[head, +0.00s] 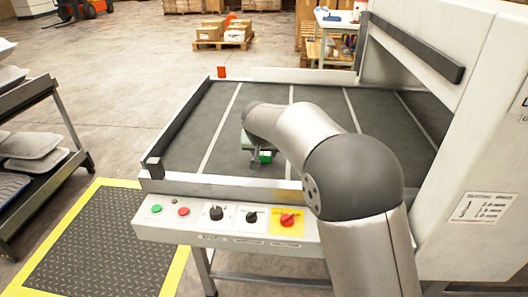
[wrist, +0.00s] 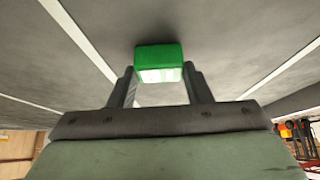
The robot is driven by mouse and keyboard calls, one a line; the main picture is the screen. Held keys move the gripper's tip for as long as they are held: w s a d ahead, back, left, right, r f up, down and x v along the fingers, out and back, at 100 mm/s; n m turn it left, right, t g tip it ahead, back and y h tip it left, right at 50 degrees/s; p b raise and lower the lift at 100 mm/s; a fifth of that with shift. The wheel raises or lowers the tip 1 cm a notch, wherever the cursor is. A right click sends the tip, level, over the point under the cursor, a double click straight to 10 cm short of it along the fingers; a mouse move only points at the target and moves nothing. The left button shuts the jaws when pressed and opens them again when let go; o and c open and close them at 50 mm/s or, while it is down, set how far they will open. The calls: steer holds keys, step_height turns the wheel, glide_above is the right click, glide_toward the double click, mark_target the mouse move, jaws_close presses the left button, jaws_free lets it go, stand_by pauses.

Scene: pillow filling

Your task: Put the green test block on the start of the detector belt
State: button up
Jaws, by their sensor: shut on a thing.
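The green test block (wrist: 159,56) is between the two fingertips of my gripper (wrist: 160,80) in the wrist view, with the belt behind it. My gripper is shut on the block. My arm hides part of the belt. Whether the block touches the belt surface cannot be told. The belt has white cross lines and runs toward the detector housing (head: 460,140) at the right.
A control panel (head: 232,217) with buttons and knobs lines the belt's front edge. Raised side rails (head: 190,120) border the belt. A small red-orange object (head: 221,71) stands at its far left corner. A rack with pillows (head: 35,145) stands at the left.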

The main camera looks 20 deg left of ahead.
steer(key=shift+f, duration=0.1)
steer(key=o, duration=1.1)
steer(key=shift+c, duration=0.2)
steer(key=shift+r, duration=0.3)
steer(key=p+v, duration=0.1)
steer(key=v, duration=1)
steer(key=shift+s+r, duration=0.25)
steer(key=shift+s, duration=0.05)
steer(key=shift+d, duration=0.1)
